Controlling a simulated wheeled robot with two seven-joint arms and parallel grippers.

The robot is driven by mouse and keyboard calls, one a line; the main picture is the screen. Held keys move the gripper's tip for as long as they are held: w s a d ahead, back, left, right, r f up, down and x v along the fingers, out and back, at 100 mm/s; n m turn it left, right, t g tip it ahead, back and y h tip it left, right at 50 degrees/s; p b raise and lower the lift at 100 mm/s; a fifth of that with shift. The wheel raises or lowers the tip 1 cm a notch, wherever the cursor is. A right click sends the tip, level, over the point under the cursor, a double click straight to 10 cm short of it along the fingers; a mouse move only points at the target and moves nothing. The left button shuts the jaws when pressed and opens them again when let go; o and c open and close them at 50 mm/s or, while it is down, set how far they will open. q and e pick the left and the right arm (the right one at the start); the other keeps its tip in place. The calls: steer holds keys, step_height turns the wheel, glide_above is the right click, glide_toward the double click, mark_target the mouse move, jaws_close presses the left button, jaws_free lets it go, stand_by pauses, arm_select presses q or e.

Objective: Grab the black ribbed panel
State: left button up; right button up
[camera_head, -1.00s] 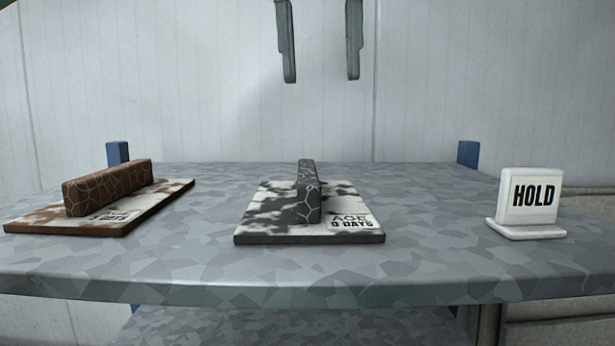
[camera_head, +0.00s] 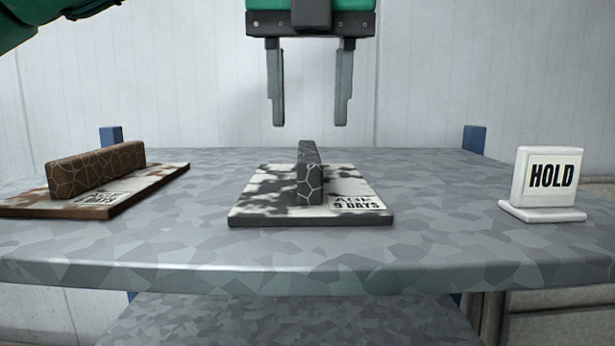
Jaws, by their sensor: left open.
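The black ribbed panel (camera_head: 262,208) lies flat in the middle of the table. It is a dark and white mottled plate with an upright dark rib (camera_head: 310,178) along its middle and a label ending in "9 DAYS" at its front right. My left gripper (camera_head: 309,122) hangs above and appears a little behind the rib, fingers pointing down. It is open and empty, and its two fingers are to either side of the rib's line. The fingers do not touch the panel. My right gripper is out of view.
A brown panel (camera_head: 125,195) with a brown rib lies at the left of the table (camera_head: 440,235). A white "HOLD" sign (camera_head: 547,180) stands at the right. Blue posts (camera_head: 474,139) rise at the back corners. The table between panel and sign is bare.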

mark_target(308, 149)
arm_select(q)
steer(key=shift+w+f+p, duration=0.15)
steer(key=shift+f+p, duration=0.35)
steer(key=shift+p, duration=0.1)
steer(key=f+p, duration=0.1)
steer(key=w+f, duration=0.1)
steer(key=f, duration=0.1)
steer(key=shift+w+a+p, duration=0.1)
steer(key=shift+a+p, duration=0.05)
steer(key=shift+p, duration=0.25)
steer(key=shift+f, duration=0.5)
steer(key=c, duration=0.9)
jaws_close()
